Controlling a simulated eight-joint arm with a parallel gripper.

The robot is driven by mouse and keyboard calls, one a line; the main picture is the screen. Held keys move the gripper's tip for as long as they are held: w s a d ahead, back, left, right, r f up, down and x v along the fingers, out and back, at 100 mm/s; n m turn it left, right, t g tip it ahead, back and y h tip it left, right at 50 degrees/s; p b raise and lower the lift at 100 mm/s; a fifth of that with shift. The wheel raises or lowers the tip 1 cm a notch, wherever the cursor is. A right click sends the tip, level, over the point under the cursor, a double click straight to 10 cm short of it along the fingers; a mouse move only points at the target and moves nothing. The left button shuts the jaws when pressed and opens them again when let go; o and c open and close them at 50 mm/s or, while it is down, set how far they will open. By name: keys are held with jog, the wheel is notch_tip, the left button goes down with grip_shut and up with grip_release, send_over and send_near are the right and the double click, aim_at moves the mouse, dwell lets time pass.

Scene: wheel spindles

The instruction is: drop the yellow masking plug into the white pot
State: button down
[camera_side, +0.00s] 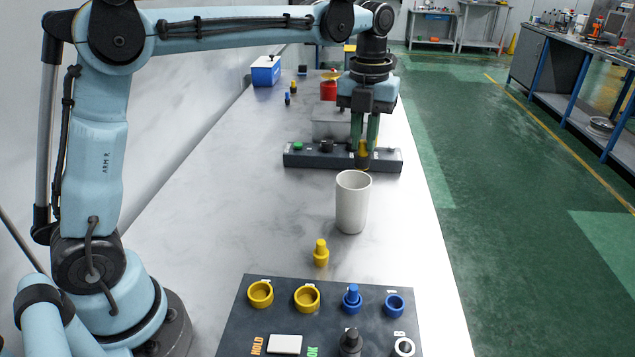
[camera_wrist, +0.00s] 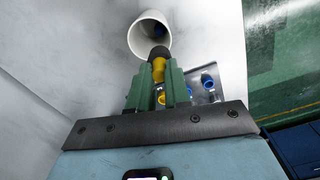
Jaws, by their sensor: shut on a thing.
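My gripper (camera_side: 365,142) is shut on a yellow plug (camera_side: 363,150), which hangs upright between the green fingers. In the wrist view, my gripper (camera_wrist: 158,85) holds the yellow plug (camera_wrist: 158,70), whose far end looks dark. The white pot (camera_side: 352,205) stands upright on the bench, nearer the side camera than my gripper. In the wrist view, the white pot (camera_wrist: 136,36) shows its open mouth just beyond the plug, with something dark blue (camera_wrist: 158,29) inside. Another yellow plug (camera_side: 320,254) stands on the bench in front of the pot.
A dark rail (camera_side: 300,160) lies beneath or behind my gripper. A dark panel (camera_side: 240,325) at the front carries yellow and blue cups, a blue plug and a black peg. A blue box (camera_side: 266,72) and red cup (camera_side: 328,91) stand farther back. The bench's left middle is clear.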

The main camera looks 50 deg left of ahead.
jog(key=c, duration=1)
grip_release()
notch_tip(320, 180, up, 12)
jog(key=n+t, duration=0.4)
jog(key=n, duration=1.2)
send_near(364, 141)
jog(key=s+a+f, duration=0.1)
jog(key=s, duration=0.3)
jog(key=s+f+n+t, duration=0.3)
jog(key=s+f+n, duration=0.6)
jog(key=f+n, duration=0.3)
jog(key=shift+a+f+n, duration=0.3)
jog(key=shift+f+n, duration=0.1)
jog(key=shift+n, duration=0.6)
